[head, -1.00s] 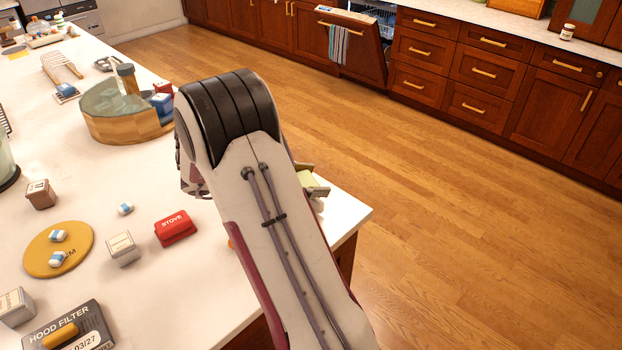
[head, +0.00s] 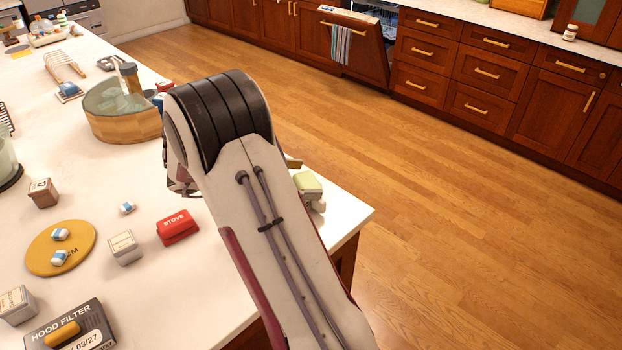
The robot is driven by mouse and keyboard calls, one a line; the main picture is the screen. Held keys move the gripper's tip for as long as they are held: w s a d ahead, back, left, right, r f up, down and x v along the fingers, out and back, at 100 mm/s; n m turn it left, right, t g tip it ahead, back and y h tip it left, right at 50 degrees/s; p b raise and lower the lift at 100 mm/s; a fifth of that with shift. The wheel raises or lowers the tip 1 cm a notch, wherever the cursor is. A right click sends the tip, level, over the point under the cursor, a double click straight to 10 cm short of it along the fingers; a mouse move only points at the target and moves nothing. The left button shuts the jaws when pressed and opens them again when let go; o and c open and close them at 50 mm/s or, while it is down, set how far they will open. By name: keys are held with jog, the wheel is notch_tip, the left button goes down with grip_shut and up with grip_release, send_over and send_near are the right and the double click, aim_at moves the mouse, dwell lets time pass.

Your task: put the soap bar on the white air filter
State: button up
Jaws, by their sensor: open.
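My gripper (head: 293,162) is mostly hidden behind my arm.
A red STOVE block (head: 177,227), a white box (head: 124,247) and a yellow round mat (head: 42,261) with small capsules lie left of my arm. A dark HOOD FILTER box (head: 50,338) is at lower left. A round wooden-sided container (head: 122,125) stands behind. The counter edge drops to the floor.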

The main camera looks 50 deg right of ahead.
jog(key=v, duration=0.9)
dwell(0.4)
